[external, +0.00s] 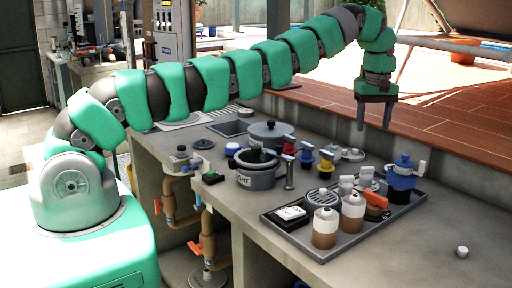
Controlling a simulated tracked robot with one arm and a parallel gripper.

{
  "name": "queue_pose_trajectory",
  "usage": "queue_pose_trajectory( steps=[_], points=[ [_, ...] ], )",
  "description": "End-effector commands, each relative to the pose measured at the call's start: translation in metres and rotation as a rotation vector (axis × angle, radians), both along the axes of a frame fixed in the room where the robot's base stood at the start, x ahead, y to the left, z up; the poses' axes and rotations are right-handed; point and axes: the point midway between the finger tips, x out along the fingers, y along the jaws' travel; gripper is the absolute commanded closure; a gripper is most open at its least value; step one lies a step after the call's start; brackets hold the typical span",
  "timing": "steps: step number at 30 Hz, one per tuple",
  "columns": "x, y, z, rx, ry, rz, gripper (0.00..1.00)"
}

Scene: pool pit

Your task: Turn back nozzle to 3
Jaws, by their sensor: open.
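My gripper (374,120) hangs from my green arm at the upper right, pointing down. Its two dark fingers are apart with nothing between them. It is above the far part of the grey counter (438,225), clear of the things on it. I cannot tell which part is the back nozzle, and no number setting can be read. Small fittings with coloured parts stand in a group on the counter: a red-topped one (289,148), a blue one (307,158) and a yellow-based one (326,166). My gripper does not touch them.
A grey pot (257,178) and another pot (268,134) stand left of the fittings. A dark tray (345,251) holds two brown-and-white jars, a blue pot (402,176) and other items. A white knob (462,252) lies at the right. Pipes with orange handles (195,249) run below.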

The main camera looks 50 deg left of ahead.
Motion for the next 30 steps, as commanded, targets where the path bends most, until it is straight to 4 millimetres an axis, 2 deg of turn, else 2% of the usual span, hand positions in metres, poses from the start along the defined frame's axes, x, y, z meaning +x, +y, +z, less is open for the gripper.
queue_pose_trajectory(
  steps=[1, 23, 30],
  points=[
    [0.000, 0.001, -0.009, 0.000, 0.000, 0.001, 0.40],
    [-0.001, 0.000, -0.071, 0.001, 0.003, -0.001, 0.40],
    [-0.001, 0.001, -0.108, 0.000, 0.004, 0.000, 0.40]
  ],
)
